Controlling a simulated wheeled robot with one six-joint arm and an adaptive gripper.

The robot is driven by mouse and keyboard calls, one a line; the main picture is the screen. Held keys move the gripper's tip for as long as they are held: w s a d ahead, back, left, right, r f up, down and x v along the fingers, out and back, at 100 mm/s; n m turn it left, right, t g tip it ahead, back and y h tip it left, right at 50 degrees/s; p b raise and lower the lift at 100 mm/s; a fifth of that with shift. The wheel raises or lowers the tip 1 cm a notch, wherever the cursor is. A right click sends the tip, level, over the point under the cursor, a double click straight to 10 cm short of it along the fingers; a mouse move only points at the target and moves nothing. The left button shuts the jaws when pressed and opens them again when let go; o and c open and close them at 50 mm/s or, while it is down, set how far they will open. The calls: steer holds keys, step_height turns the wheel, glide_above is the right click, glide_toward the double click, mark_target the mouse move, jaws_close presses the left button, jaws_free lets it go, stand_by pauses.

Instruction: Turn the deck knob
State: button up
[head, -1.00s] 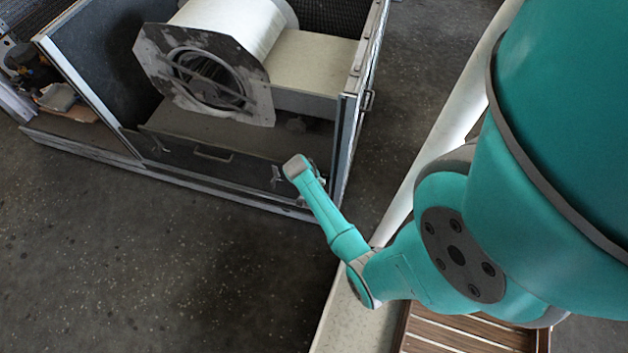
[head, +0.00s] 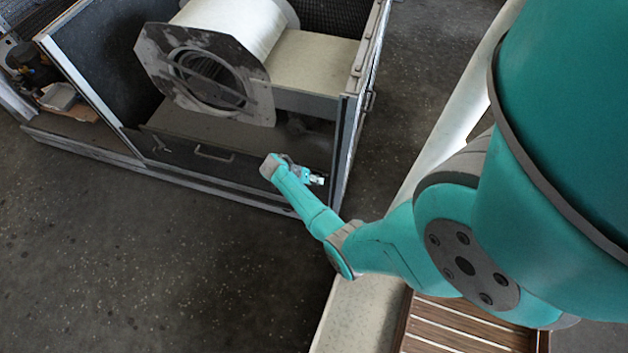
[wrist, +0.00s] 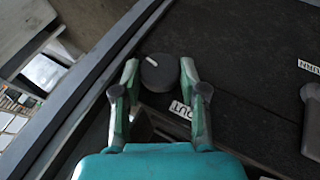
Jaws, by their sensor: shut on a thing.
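The deck knob (wrist: 158,72) is a round dark grey knob with a white pointer mark, seen in the wrist view. The mark points to the upper left there. My gripper (wrist: 159,68) has one finger on each side of the knob and is shut on it. In the head view my wrist hides the knob and most of the gripper, in front of the dark deck at the front right of the housing (head: 205,120).
In the wrist view, a white label (wrist: 181,109) is partly behind the right finger, and another label (wrist: 309,67) is at the right. A grey raised part (wrist: 312,122) stands at the right edge. A metal rail (wrist: 95,90) runs along the left.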

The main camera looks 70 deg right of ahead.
steer(key=shift+w+f+n+g, duration=0.1)
steer(key=shift+w+n+g, duration=0.15)
steer(key=shift+g, duration=1.25)
steer(key=o, duration=1.1)
steer(key=shift+o, duration=0.2)
steer(key=v, duration=1.1)
steer(key=shift+w+a, duration=0.2)
steer(key=shift+a, duration=0.25)
steer(key=shift+h, duration=0.3)
